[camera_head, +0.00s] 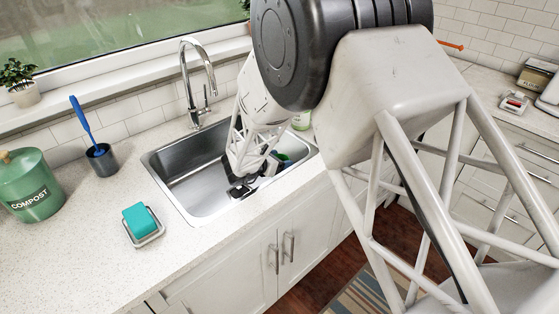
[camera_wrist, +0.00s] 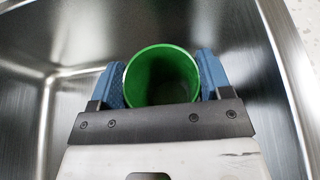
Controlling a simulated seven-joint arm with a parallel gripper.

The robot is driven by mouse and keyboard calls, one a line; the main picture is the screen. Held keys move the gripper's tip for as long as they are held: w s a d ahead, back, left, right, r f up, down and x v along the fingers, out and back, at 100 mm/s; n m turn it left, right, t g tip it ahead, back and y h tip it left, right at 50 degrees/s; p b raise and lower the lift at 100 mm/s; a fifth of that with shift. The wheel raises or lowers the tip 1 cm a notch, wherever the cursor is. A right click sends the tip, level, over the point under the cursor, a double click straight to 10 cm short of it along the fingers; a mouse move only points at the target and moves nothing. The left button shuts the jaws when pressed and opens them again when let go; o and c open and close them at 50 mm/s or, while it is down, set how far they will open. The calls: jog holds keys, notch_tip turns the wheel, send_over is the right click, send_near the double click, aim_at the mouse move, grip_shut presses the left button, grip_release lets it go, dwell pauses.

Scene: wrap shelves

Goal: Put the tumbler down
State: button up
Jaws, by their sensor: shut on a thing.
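The tumbler (camera_wrist: 162,78) is a green cup, seen from above its open rim in the wrist view. My gripper (camera_wrist: 162,85) has its two blue finger pads pressed on either side of it. Behind them the sink's steel walls and floor show. In the head view my gripper (camera_head: 243,190) reaches into the sink (camera_head: 205,200), toward its right side. A bit of green (camera_head: 284,157) shows beside it there, mostly hidden by my arm. I cannot tell whether the tumbler's base touches the sink floor.
A faucet (camera_head: 190,85) stands behind the sink. A teal sponge on a dish (camera_head: 146,237), a blue brush in a dark cup (camera_head: 100,155) and a green compost bin (camera_head: 30,188) are on the left counter. The counter between the sponge and the front edge is clear.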

jog(key=shift+f, duration=0.45)
jog(key=o, duration=1.1)
jog(key=shift+o, duration=0.2)
jog(key=shift+r, duration=0.15)
jog(key=shift+s+r, duration=0.1)
jog(key=shift+r, duration=0.4)
jog(key=v, duration=1.2)
